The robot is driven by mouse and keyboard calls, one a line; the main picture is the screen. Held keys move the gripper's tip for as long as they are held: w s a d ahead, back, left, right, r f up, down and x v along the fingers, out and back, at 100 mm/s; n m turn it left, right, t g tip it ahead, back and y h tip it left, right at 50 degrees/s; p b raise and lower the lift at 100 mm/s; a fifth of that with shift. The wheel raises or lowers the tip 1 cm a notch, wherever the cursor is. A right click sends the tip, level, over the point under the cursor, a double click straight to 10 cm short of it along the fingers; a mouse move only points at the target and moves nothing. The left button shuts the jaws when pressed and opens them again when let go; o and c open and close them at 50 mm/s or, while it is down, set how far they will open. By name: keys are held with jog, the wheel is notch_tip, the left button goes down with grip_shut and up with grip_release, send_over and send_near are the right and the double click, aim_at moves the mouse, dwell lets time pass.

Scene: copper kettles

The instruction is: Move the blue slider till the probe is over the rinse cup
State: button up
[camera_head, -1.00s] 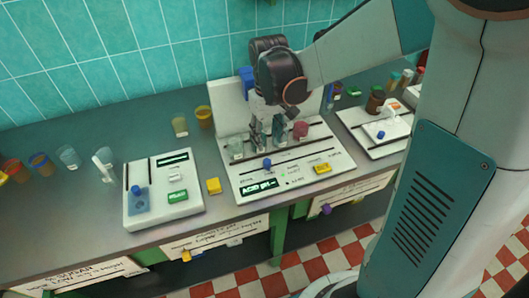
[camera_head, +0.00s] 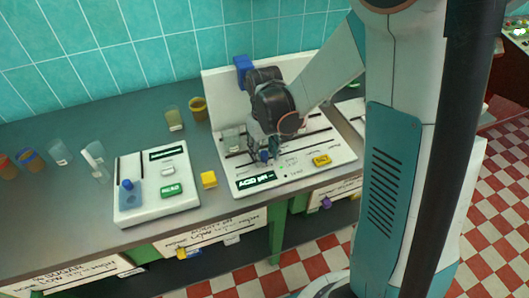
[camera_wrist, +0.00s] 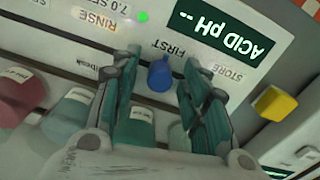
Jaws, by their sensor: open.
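The blue slider knob (camera_head: 264,156) stands on the slotted front track of the white ACID pH panel (camera_head: 236,185). In the wrist view the blue knob (camera_wrist: 160,73) lies between my gripper's (camera_wrist: 161,88) two open fingers, with space visible on both sides. In the head view my gripper (camera_head: 263,147) is low over the knob. A blue block (camera_head: 243,70) sits at the upper left of the panel's back board; I cannot make out the probe. Several cups stand behind the track, including a greenish one (camera_wrist: 135,125) and a red one (camera_wrist: 22,95). A RINSE label (camera_wrist: 97,23) shows.
A yellow block (camera_head: 208,180) lies left of the panel, beside another white device (camera_head: 150,205) with its own blue knob. Cups stand behind at left. The arm hides the panel's right rear.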

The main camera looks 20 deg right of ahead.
aim_at(288, 153)
grip_shut()
jog(key=d, duration=0.8)
jog(key=shift+a, duration=0.1)
grip_release()
notch_tip(288, 153, up, 12)
dwell(0.5)
dwell(0.4)
